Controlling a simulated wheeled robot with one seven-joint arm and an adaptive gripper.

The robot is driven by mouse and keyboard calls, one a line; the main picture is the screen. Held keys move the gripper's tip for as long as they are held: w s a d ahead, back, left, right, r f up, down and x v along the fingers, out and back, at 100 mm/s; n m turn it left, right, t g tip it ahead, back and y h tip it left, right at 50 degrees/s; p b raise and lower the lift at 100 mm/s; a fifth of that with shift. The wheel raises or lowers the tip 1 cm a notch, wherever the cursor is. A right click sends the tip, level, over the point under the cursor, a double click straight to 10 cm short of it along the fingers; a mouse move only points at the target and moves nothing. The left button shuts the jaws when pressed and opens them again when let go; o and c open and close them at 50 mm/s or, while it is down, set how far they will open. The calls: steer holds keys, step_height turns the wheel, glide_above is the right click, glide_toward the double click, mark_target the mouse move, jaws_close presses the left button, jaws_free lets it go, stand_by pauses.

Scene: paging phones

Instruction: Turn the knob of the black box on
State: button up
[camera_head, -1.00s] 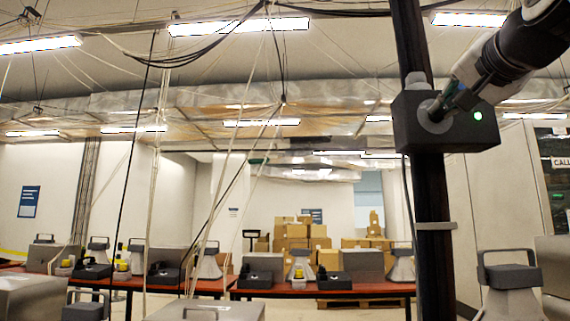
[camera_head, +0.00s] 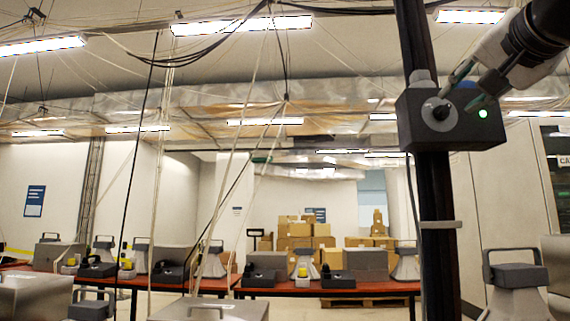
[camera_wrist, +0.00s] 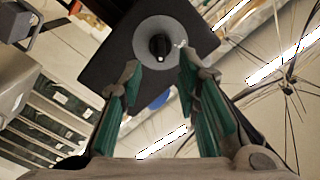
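The black box (camera_head: 466,133) is fixed to a dark vertical post in the head view. Its front carries a black knob (camera_head: 440,110) on a round grey plate, and a lit green light (camera_head: 482,113) to the right. My gripper (camera_head: 462,86) is just in front of the box, up and right of the knob. In the wrist view the box (camera_wrist: 110,62) fills the top, with the knob (camera_wrist: 160,46) centred ahead of the fingertips. My gripper (camera_wrist: 158,72) is open there, its green-padded fingers apart with nothing between them.
The dark post (camera_head: 436,220) runs down below the box. Red tables (camera_head: 385,288) with telephones and speakers stand below, with stacked cardboard boxes (camera_head: 300,232) behind. Cables hang at the left. The space right in front of the box holds only my arm.

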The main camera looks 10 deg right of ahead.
steer(key=v, duration=0.8)
steer(key=w+a+f+n+g+y, duration=0.2)
steer(key=a+f, duration=0.1)
steer(key=f, duration=0.6)
steer(key=w+a+f+n+g+y, duration=0.1)
steer(key=a+f+n+g, duration=0.2)
steer(key=f, duration=0.6)
steer(key=w+a+f+n+g+y, duration=0.15)
steer(key=a+f, duration=0.25)
steer(key=f, duration=0.5)
steer(key=s+a+f+n+g, duration=0.25)
steer(key=s+f, duration=0.25)
steer(key=f, duration=0.4)
steer(key=s+a+f+n+g, duration=0.15)
steer(key=s+f+g, duration=0.25)
steer(key=f, duration=0.5)
steer(key=s+a+f+n+g, duration=0.25)
steer(key=s+f, duration=0.25)
steer(key=f, duration=0.4)
step_height(320, 180, up, 17)
steer(key=t+p, duration=0.2)
steer(key=p, duration=1.4)
steer(key=shift+s+r+m, duration=0.25)
steer(key=shift+s+m, duration=0.05)
steer(key=shift+o, duration=0.4)
steer(key=shift+a+y, duration=0.15)
steer(key=shift+y, duration=0.1)
